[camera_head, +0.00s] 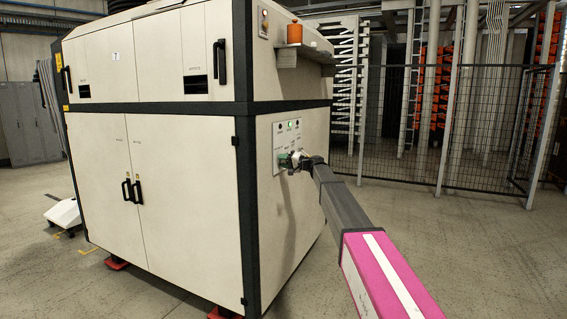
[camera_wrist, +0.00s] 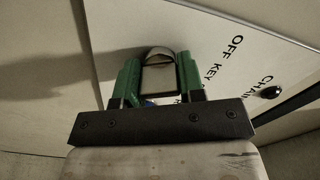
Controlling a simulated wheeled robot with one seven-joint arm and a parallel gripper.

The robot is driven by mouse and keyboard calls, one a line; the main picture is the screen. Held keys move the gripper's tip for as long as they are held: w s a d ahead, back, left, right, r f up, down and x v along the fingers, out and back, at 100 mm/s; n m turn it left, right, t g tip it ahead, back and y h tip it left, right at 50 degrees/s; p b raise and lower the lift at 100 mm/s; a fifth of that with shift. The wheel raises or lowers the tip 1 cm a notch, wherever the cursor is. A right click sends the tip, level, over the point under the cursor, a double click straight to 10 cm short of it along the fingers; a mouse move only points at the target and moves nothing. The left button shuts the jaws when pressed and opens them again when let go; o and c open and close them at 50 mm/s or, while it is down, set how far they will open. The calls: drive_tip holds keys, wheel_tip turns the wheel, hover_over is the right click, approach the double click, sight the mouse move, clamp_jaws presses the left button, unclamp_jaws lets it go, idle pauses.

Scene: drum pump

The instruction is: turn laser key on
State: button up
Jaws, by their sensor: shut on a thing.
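The key switch panel (camera_head: 287,134) is a white plate on the right side of the large cream machine. In the wrist view the panel (camera_wrist: 225,75) shows the words "OFF", "KEY" and part of "CHAI". My gripper (camera_head: 286,161) is at the lower part of this panel. In the wrist view its green fingers are shut on the grey key (camera_wrist: 158,75), one finger on each side of it. The key's rounded top shows between the fingers. The key's turn position is hard to tell, and the keyhole is hidden.
The cream machine (camera_head: 190,185) has dark edges and black door handles. A shelf (camera_head: 305,55) with an orange item (camera_head: 294,33) juts out above the panel. A black mesh fence (camera_head: 450,125) stands behind to the right. The floor (camera_head: 480,260) at the right is clear.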

drive_tip(key=m, duration=0.5)
drive_tip(key=shift+f, duration=0.1)
drive_tip(key=m, duration=0.5)
drive_tip(key=shift+f+m, duration=0.1)
drive_tip(key=shift+m, duration=0.3)
idle(0.3)
drive_tip(key=o, duration=0.9)
drive_tip(key=shift+o, duration=0.2)
drive_tip(key=shift+d, duration=0.1)
drive_tip(key=v, duration=1)
drive_tip(key=shift+s+d, duration=0.15)
drive_tip(key=shift+d, duration=0.2)
